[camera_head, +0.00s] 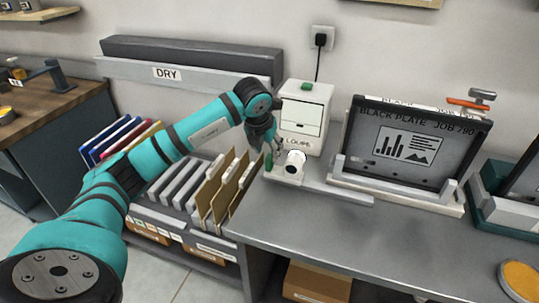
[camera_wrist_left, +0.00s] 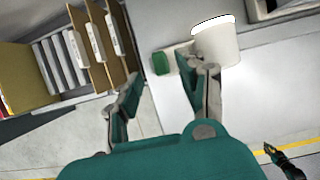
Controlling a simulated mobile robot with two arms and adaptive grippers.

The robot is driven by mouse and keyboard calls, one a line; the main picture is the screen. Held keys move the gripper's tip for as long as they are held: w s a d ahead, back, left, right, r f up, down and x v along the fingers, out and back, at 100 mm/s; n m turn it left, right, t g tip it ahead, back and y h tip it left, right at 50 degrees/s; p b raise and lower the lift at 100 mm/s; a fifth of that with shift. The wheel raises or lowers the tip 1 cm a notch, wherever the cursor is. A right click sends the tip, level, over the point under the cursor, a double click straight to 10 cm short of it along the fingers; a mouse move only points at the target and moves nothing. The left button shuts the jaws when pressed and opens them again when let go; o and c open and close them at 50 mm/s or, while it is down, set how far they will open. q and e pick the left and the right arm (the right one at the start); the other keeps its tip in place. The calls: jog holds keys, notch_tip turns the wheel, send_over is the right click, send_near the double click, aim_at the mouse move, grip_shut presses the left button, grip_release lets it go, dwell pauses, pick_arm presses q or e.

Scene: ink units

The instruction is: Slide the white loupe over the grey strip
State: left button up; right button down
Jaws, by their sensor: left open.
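The white loupe (camera_head: 296,166) stands on the grey table below the LOUPE label, a squat white cylinder on a white base with a green tab (camera_head: 268,162) at its left. A flat grey strip (camera_head: 340,193) extends right from the loupe's base. My left gripper (camera_head: 266,146) is open just above the tab. In the left wrist view the tab (camera_wrist_left: 160,63) shows just past the gap between the fingers (camera_wrist_left: 170,72); the loupe (camera_wrist_left: 215,43) is partly behind the right finger. Contact cannot be told. A dark gripper (camera_wrist_left: 282,160), apparently my right one, shows in the lower right corner.
A white box (camera_head: 305,115) stands behind the loupe. A framed black plate (camera_head: 408,145) rests in a holder to the right. File folders (camera_head: 222,188) fill a rack at the left.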

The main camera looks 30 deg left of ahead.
aim_at(269, 156)
pick_arm(q)
jog(key=x, duration=0.5)
jog(key=shift+w+f+p, duration=0.15)
jog(key=shift+p, duration=0.25)
grip_shut()
